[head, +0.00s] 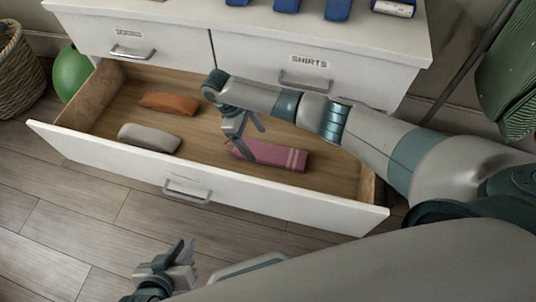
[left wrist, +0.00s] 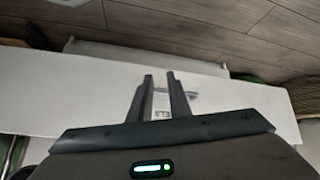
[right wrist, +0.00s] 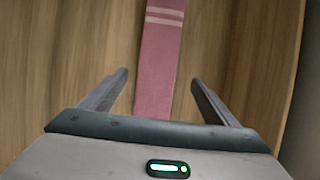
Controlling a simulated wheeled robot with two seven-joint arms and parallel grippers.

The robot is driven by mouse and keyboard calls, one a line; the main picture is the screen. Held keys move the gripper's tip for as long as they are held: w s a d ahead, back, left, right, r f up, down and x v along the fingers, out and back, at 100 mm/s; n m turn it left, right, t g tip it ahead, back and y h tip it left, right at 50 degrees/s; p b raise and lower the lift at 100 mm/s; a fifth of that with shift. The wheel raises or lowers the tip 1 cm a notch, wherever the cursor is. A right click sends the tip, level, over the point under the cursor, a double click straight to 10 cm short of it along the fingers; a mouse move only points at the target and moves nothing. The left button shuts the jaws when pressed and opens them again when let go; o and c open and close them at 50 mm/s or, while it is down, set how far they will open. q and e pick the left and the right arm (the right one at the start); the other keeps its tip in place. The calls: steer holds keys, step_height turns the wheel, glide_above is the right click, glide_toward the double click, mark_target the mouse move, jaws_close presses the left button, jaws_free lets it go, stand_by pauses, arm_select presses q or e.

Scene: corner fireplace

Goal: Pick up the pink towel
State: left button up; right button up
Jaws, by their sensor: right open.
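The pink towel (head: 280,156) lies folded in the right half of the open drawer, with two pale stripes near one end. My right gripper (head: 243,142) is over the towel's left end. In the right wrist view the towel (right wrist: 160,60) runs between the open fingers (right wrist: 160,78), with space on both sides, not gripped. My left gripper (head: 183,250) is low in front of the drawer, away from the towel. In the left wrist view its fingers (left wrist: 160,78) are a little apart with nothing held, and the towel cannot be made out.
The open drawer (head: 95,146) also holds an orange towel (head: 168,103) and a grey towel (head: 148,138). The white dresser (head: 255,45) overhangs behind, with blue items on top. A green balloon-like object (head: 71,74) and a wicker basket (head: 18,75) stand at left.

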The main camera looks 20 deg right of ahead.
mark_target(263, 150)
arm_select(q)
steer(key=shift+d+r, duration=0.1)
arm_select(e)
steer(key=shift+s+d+f, duration=0.1)
steer(key=shift+d+f, duration=0.05)
steer(key=shift+f, duration=0.2)
steer(key=shift+f, duration=0.1)
steer(key=shift+d+f, duration=0.15)
steer(key=shift+f, duration=0.05)
steer(key=b+x, duration=0.1)
steer(key=x, duration=0.3)
steer(key=shift+d, duration=0.15)
arm_select(q)
steer(key=shift+w+d+r+t+h, duration=0.2)
steer(key=shift+w+d+r+t, duration=0.25)
steer(key=shift+w+t, duration=0.15)
steer(key=shift+w+d+r+t+h, duration=0.2)
steer(key=shift+w+d+r+t, duration=0.25)
steer(key=shift+w+t, duration=0.1)
arm_select(e)
steer(key=shift+d+f, duration=0.1)
steer(key=shift+f, duration=0.15)
arm_select(q)
steer(key=shift+a, duration=0.1)
arm_select(e)
steer(key=c, duration=1.3)
